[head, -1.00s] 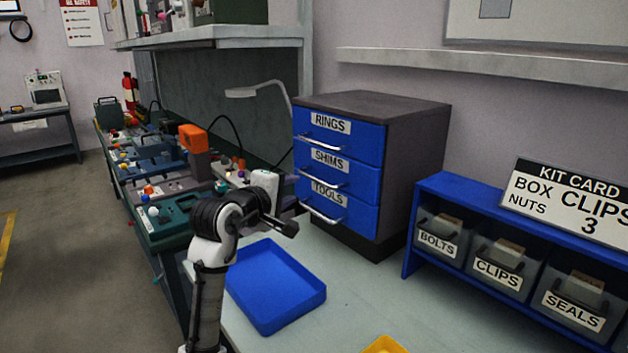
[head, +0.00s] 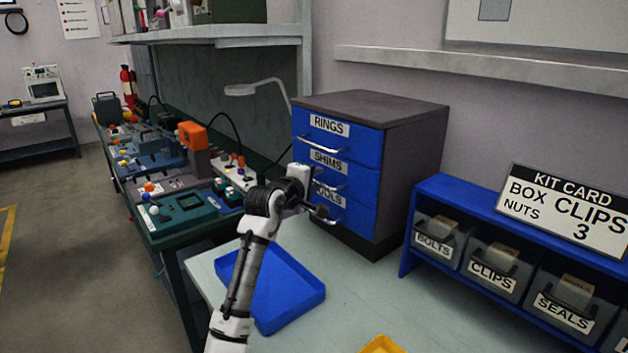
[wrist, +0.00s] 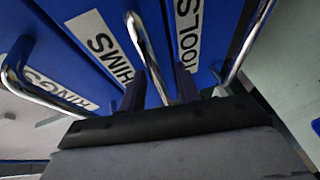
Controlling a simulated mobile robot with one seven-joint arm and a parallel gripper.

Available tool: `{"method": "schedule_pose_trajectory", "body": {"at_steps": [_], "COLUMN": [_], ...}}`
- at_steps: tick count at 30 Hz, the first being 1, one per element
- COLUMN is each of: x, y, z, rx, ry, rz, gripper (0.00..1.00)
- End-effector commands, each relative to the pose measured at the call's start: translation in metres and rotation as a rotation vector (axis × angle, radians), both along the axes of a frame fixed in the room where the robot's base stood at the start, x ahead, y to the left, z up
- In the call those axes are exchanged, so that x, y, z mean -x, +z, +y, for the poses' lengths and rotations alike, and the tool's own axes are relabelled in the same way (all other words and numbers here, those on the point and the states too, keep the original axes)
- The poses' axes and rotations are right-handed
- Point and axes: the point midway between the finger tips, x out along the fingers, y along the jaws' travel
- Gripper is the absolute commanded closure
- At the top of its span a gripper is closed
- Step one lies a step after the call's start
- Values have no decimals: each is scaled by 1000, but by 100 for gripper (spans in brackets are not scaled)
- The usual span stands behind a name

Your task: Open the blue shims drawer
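The blue shims drawer (head: 358,180) is the middle of three in a dark grey cabinet and appears shut. Its silver bar handle (head: 333,187) is partly hidden behind my gripper in the head view. My gripper (head: 322,202) is in front of the cabinet at the height of the shims and tools drawers. In the wrist view my gripper (wrist: 159,88) is open, with its two dark fingers apart. The shims handle (wrist: 143,42) runs down between them. I cannot tell whether either finger touches it. The SHIMS label (wrist: 115,45) is left of the handle there.
The rings drawer (head: 365,143) above and tools drawer (head: 360,218) below appear shut, with their own protruding handles. A blue tray (head: 283,290) lies on the bench below my arm. A blue rack (head: 425,190) of labelled bins stands to the right.

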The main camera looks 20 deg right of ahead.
Motion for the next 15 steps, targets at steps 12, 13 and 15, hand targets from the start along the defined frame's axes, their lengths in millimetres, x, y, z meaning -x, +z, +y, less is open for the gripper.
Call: {"method": "schedule_pose_trajectory", "body": {"at_steps": [12,13,15], "x": [0,0,0], "y": [0,0,0], "z": [0,1,1], "rx": [0,0,1], "ry": [0,0,0], "rz": [0,0,1], "gripper": [100,100,100]}}
